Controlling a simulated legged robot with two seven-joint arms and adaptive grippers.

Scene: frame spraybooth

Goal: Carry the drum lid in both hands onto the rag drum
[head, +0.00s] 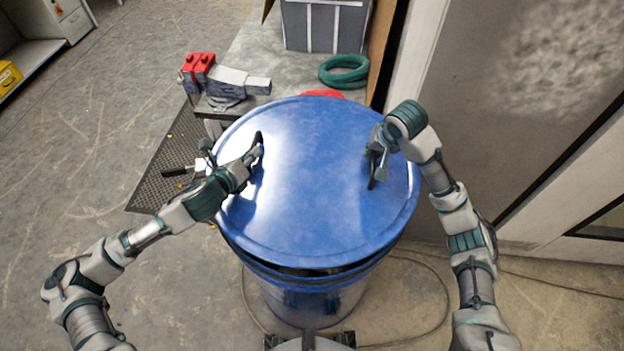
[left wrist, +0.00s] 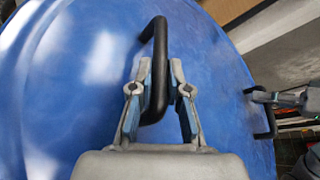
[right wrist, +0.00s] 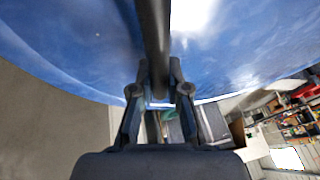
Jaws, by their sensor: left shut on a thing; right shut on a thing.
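The blue round drum lid (head: 312,190) with two black handles is over the blue rag drum (head: 318,300) in the head view. A dark gap shows between the lid's front edge and the drum, so the lid looks slightly tilted or raised there. My left gripper (head: 256,156) is shut on the lid's left handle, a black bar that shows between its fingers in the left wrist view (left wrist: 158,85). My right gripper (head: 376,158) is shut on the right handle, seen between the fingers in the right wrist view (right wrist: 157,75). The drum's opening is mostly hidden under the lid.
A wall (head: 510,110) stands close on the right. A cable (head: 440,300) lies on the floor. The floor at left is open.

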